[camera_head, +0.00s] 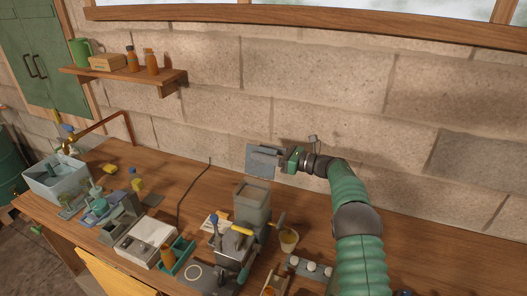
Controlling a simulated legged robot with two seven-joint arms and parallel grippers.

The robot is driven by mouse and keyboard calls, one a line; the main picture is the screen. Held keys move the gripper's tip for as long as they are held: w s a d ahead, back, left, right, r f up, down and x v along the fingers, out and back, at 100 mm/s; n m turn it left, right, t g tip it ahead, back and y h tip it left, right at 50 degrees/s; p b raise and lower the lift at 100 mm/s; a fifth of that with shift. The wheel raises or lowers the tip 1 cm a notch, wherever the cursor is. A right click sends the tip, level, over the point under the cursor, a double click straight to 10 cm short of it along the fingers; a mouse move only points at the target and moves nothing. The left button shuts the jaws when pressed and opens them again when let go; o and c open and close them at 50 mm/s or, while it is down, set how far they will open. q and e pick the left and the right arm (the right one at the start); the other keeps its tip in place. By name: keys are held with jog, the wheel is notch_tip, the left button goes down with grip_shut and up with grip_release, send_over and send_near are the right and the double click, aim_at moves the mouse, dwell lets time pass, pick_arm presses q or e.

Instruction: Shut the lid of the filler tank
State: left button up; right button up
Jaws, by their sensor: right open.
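The filler tank (252,210) is a grey box standing on the wooden bench in the middle of the picture. A grey plate that looks like its lid (257,170) stands raised above the tank's back edge, so the tank looks open. The hinge is too small to make out. My right gripper (264,152) is open, with its fingers pointing left at the upper part of the lid. They overlap it in the picture; I cannot tell whether they touch it. My left gripper is out of view.
A filler machine with a yellow handle (242,231) stands in front of the tank, and a small cup (289,240) to its right. A grey sink (52,178) and several small items crowd the bench's left. The block wall (350,110) is close behind.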

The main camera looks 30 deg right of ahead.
jog(key=shift+w+f, duration=0.1)
jog(key=shift+c, duration=0.7)
jog(key=shift+w, duration=0.1)
jog(key=shift+c, duration=1.3)
grip_shut()
